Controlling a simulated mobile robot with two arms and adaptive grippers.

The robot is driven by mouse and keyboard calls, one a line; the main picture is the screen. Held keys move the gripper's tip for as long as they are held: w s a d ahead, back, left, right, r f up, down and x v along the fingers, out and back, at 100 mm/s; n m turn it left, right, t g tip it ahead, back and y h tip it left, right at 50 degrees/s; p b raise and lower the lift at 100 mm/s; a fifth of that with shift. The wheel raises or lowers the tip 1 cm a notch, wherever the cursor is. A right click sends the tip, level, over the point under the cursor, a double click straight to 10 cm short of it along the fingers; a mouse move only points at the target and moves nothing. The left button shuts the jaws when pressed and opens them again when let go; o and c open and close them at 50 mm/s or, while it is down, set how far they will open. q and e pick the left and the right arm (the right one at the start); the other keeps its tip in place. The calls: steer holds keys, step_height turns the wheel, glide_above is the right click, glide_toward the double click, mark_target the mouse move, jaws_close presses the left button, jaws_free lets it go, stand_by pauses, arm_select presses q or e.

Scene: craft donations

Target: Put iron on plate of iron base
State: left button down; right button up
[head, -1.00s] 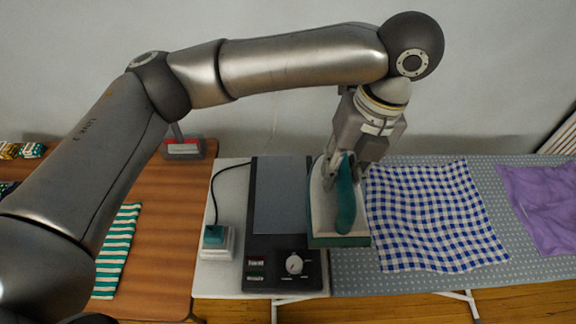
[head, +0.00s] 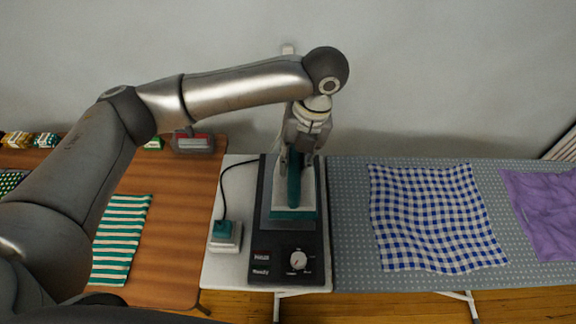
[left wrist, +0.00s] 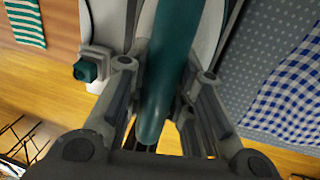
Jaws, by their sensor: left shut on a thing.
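The iron (head: 307,200) is white and teal with a long teal handle. In the head view it is over the grey plate (head: 267,208) of the dark iron base (head: 318,247). I cannot tell whether it touches the plate. My left gripper (head: 296,160) is shut on the iron's handle from above. In the left wrist view the teal handle (left wrist: 172,75) runs between the fingers of the gripper (left wrist: 165,95). The iron's underside is hidden. My right gripper is not in view.
A teal and white plug block (head: 225,237) with a black cord sits left of the base. The grey dotted ironing board (head: 345,230) holds a blue checked cloth (head: 435,218) and a purple cloth (head: 545,205). A wooden table (head: 180,230) with a striped cloth (head: 120,240) is at left.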

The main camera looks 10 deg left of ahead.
arm_select(q)
steer(key=shift+w+a+f, duration=0.15)
steer(key=shift+a, duration=0.05)
steer(key=f, duration=0.1)
steer(key=f+p, duration=0.1)
steer(key=a+f+p, duration=0.1)
steer(key=f, duration=0.1)
steer(key=shift+w+a, duration=0.1)
steer(key=shift+w, duration=0.25)
steer(key=shift+f, duration=0.35)
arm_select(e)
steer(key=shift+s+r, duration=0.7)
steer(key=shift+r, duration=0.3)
arm_select(q)
steer(key=c, duration=1.3)
jaws_free()
steer(key=shift+s+f, duration=0.1)
steer(key=shift+o, duration=0.2)
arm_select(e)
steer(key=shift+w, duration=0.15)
